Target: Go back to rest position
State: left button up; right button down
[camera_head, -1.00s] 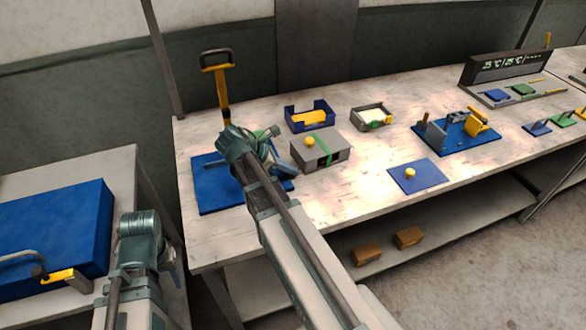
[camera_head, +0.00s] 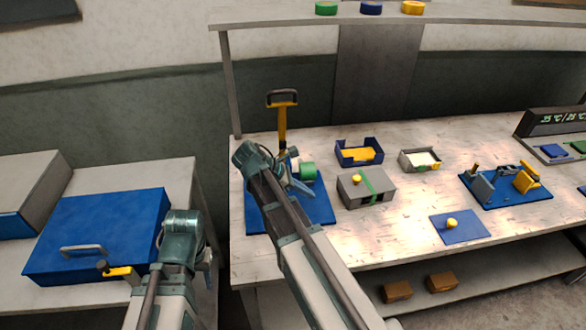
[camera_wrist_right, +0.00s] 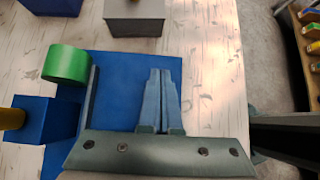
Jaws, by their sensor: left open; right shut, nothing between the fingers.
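My right gripper (camera_wrist_right: 160,100) is shut and empty in the right wrist view, its two fingers together over a blue board (camera_wrist_right: 115,70). In the head view the right gripper (camera_head: 303,188) is above the same blue board (camera_head: 318,212) on the workbench, beside a green roll (camera_head: 307,170). The green roll also shows in the right wrist view (camera_wrist_right: 66,63), left of the fingers and apart from them. My left gripper (camera_head: 208,262) is low at the left, by the side table, mostly hidden behind its wrist; it is open and no object shows in it.
A yellow lever with a dark handle (camera_head: 282,100) stands behind the blue board. A grey box with a green strap (camera_head: 350,192) stands to its right. A blue case (camera_head: 95,235) lies on the side table near my left arm. A shelf (camera_head: 290,21) runs above the bench.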

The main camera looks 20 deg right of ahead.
jog(key=s+a+f+m+y, duration=0.1)
jog(key=a, duration=0.2)
jog(key=s+a+f+m+t+y, duration=0.1)
jog(key=s+a+m, duration=0.1)
jog(key=a, duration=0.2)
jog(key=s+a+f+m+y, duration=0.1)
jog(key=s+a+f+m, duration=0.1)
jog(key=a, duration=0.2)
jog(key=shift+s+a+t, duration=0.15)
jog(key=shift+t, duration=0.15)
jog(key=s+a+m+y, duration=0.1)
jog(key=s+a+m, duration=0.1)
jog(key=a, duration=0.2)
jog(key=s+a+f+m+y, duration=0.1)
jog(key=s+a+m+y, duration=0.1)
jog(key=a, duration=0.2)
jog(key=s+a+f+m+y, duration=0.1)
jog(key=s+a+m, duration=0.1)
jog(key=s+a, duration=0.1)
jog(key=shift+a+f+y, duration=0.15)
jog(key=shift+a+y, duration=0.15)
jog(key=shift+a, duration=0.25)
